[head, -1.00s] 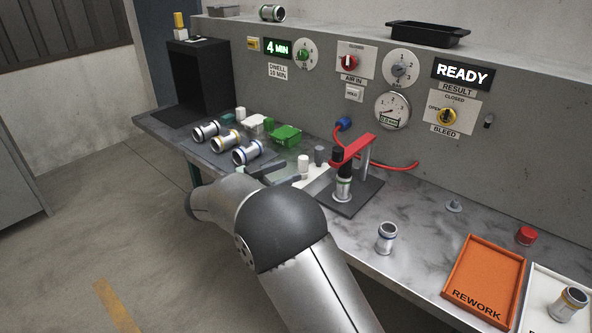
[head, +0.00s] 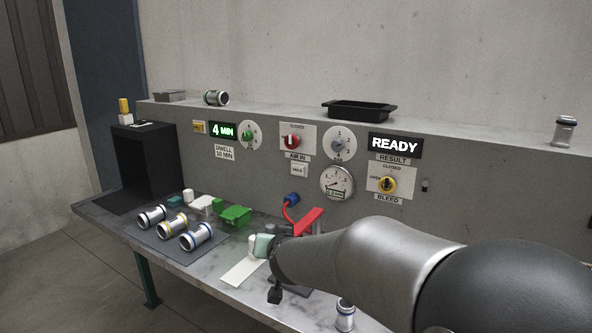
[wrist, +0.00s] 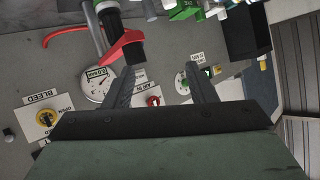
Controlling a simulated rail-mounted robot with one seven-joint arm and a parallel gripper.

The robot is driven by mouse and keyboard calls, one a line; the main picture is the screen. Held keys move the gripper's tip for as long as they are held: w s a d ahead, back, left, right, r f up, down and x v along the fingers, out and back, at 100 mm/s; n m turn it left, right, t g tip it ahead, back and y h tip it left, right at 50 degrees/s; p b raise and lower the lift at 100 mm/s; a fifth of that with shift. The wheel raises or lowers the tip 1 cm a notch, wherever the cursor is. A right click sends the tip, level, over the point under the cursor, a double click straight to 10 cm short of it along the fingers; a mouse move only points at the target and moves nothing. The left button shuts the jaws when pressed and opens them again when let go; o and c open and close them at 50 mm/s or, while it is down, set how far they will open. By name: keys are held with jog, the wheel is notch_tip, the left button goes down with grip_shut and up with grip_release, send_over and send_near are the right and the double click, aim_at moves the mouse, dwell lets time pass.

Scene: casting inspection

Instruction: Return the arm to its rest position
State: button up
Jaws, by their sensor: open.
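My gripper shows in the wrist view (wrist: 162,88) with its two dark fingers apart and nothing between them. In the head view my arm reaches in from the right, and the gripper end is at the red clamp arm (head: 303,221), mostly hidden behind my wrist. The clamp also shows in the wrist view (wrist: 122,45), beside the left finger.
The panel holds a gauge (head: 337,182), knobs and a READY display (head: 395,146). A black tray (head: 359,109) sits on the ledge. My arm hides the bench's right side.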

jog(key=s+d+f+g+h, duration=0.1)
jog(key=s+d+f+g, duration=0.3)
jog(key=s, duration=0.7)
jog(key=s+d+f+g, duration=0.3)
jog(key=s+d, duration=0.5)
jog(key=s, duration=0.3)
jog(key=s+d+f+g+h, duration=0.1)
jog(key=s+d+f+g, duration=0.3)
jog(key=s+d, duration=0.3)
jog(key=s+g, duration=0.1)
jog(key=s, duration=0.3)
jog(key=shift+s+f+h, duration=0.3)
jog(key=shift+s, duration=0.1)
